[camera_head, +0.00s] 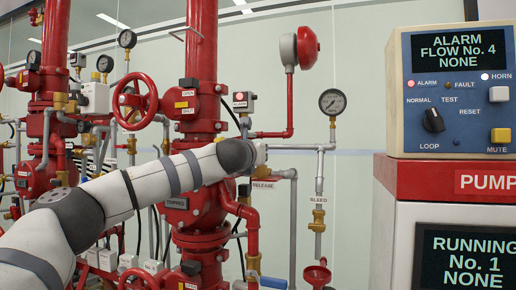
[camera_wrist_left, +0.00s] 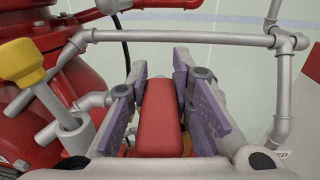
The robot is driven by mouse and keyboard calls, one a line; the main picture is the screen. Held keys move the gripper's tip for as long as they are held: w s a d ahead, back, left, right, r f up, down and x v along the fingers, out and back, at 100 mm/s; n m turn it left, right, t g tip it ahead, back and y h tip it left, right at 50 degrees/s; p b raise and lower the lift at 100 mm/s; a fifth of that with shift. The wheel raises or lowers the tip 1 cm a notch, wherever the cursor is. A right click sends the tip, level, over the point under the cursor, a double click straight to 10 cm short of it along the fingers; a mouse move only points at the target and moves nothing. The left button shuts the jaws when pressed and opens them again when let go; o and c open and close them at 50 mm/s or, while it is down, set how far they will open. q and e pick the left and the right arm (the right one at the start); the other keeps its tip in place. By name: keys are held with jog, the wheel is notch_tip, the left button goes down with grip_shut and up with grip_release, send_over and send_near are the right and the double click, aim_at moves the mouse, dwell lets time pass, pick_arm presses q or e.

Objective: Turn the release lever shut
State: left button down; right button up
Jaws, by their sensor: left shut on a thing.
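The release lever (camera_wrist_left: 160,125) is a red bar in the left wrist view, between the purple fingers of my left gripper (camera_wrist_left: 162,82). The gripper is shut on it, with a finger along each side. In the head view my left arm comes in from the left, and its pale wrist (camera_head: 236,156) ends in front of the pipework just above the RELEASE label (camera_head: 262,184). The wrist hides the lever and fingertips there. My right gripper is not in view.
A yellow-capped fitting (camera_wrist_left: 22,64) and grey pipes (camera_wrist_left: 190,36) surround the gripper closely. A pressure gauge (camera_head: 332,102) and BLEED pipe (camera_head: 319,190) stand to the right. A red handwheel (camera_head: 135,101) is left. The alarm panel (camera_head: 455,90) reads ALARM FLOW No. 4 NONE.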

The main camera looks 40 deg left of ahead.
pick_arm(q)
jog(key=shift+s+a+r+m+t+h+p, duration=0.15)
jog(key=shift+a+m+t+h+p, duration=0.2)
jog(key=shift+m+h, duration=0.4)
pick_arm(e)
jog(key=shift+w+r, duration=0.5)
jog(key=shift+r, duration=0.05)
pick_arm(q)
jog(key=shift+h, duration=0.25)
jog(key=c, duration=1.4)
grip_release()
jog(key=v, duration=1.2)
jog(key=shift+d, duration=0.1)
